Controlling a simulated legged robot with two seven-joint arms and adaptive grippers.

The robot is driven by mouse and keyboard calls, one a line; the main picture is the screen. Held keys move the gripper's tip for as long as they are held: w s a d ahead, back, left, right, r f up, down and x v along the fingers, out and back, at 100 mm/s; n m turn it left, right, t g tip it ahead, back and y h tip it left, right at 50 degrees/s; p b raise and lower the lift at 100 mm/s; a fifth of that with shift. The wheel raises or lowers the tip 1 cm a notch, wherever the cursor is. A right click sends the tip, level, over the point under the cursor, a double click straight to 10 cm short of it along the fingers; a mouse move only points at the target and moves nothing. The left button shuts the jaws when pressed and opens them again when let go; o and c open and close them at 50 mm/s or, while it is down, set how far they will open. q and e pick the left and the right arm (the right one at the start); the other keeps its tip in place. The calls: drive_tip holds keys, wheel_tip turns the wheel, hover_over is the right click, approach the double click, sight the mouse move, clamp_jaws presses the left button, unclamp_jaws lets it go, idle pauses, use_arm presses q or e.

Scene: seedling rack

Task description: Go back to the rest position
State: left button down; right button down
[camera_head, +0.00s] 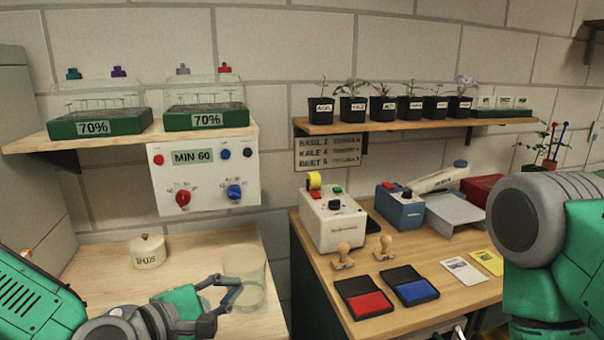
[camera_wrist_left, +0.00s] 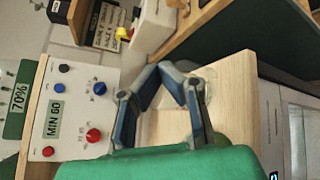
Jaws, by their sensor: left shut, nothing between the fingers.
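My left gripper (camera_head: 238,284) is low over the left wooden bench, its fingers shut and empty. It also shows in the left wrist view (camera_wrist_left: 176,78), with its two fingers bent in toward each other. A clear, see-through container (camera_head: 246,265) stands on the bench right at the fingertips; I cannot tell whether they touch. In the left wrist view it is faint behind the fingers. My right arm fills the right edge of the head view; its gripper is not visible.
A white lidded jar (camera_head: 147,252) stands on the left bench (camera_head: 90,285). A control panel (camera_head: 205,177) hangs above it. The right bench holds a white machine (camera_head: 333,220), stamps, a red ink pad (camera_head: 365,298) and a blue one (camera_head: 409,286). A gap separates the benches.

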use_arm(q)
drive_tip(key=s+a+f+m+g+y+b, duration=0.1)
drive_tip(key=s+f+m+g, duration=0.2)
drive_tip(key=s+f, duration=0.35)
drive_tip(key=s+a+f+m+g+y+b, duration=0.15)
drive_tip(key=s+f+m, duration=0.25)
drive_tip(key=f, duration=0.6)
drive_tip(key=s+a+f+m+g+y, duration=0.1)
drive_tip(key=s+f+m+g+y, duration=0.15)
drive_tip(key=s+f, duration=0.5)
drive_tip(key=s+a+f+m+g+y+b, duration=0.2)
drive_tip(key=s+a+f+m+g+y, duration=0.2)
drive_tip(key=s+a+f+m, duration=0.5)
drive_tip(key=s+a+g, duration=0.1)
drive_tip(key=s+a, duration=0.1)
drive_tip(key=a, duration=0.1)
drive_tip(key=shift+s+a+f, duration=0.2)
drive_tip(key=shift+s+f, duration=0.15)
drive_tip(key=shift+f, duration=0.05)
drive_tip(key=shift+w, duration=0.15)
